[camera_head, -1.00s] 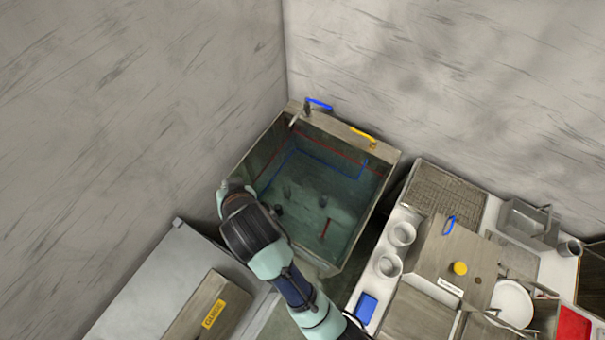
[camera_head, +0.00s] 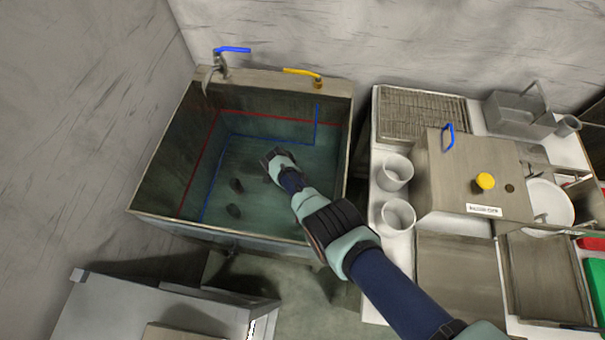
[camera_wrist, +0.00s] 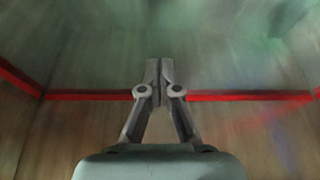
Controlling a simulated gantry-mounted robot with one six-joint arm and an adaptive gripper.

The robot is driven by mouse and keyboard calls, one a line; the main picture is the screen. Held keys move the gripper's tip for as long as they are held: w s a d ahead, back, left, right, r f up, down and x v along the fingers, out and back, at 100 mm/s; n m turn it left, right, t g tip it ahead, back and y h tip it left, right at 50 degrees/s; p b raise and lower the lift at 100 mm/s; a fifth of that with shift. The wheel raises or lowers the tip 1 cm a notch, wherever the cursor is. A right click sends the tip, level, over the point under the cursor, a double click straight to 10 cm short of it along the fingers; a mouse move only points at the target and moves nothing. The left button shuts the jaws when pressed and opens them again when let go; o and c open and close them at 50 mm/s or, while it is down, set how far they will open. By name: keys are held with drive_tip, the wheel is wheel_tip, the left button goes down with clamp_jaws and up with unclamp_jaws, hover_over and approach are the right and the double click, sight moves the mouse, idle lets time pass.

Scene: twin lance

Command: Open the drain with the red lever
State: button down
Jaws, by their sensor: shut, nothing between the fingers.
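My gripper (camera_head: 270,160) is over the sink basin, at its middle right, with the forearm reaching in from the lower right. In the wrist view the two fingers (camera_wrist: 159,72) are together and hold nothing. The sink (camera_head: 165,216) is a deep metal basin holding greenish water. No red lever can be made out now; my arm covers part of the basin. A red line (camera_head: 270,115) runs along the basin walls and also crosses the wrist view (camera_wrist: 80,96). I cannot make out the drain; dark lumps (camera_head: 236,185) lie low in the basin.
A blue-handled tap (camera_head: 232,50) and a yellow lever (camera_head: 300,72) sit on the back rim. A counter on the right holds cups (camera_head: 396,172), a metal box (camera_head: 460,165) and a rack (camera_head: 420,115). A grey cabinet (camera_head: 150,310) stands front left.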

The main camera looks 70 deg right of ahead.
wheel_tip(320, 180, down, 10)
drive_tip(key=b, duration=0.9)
drive_tip(key=shift+w+f+b, duration=0.15)
drive_tip(key=shift+b, duration=0.2)
drive_tip(key=shift+a, duration=0.1)
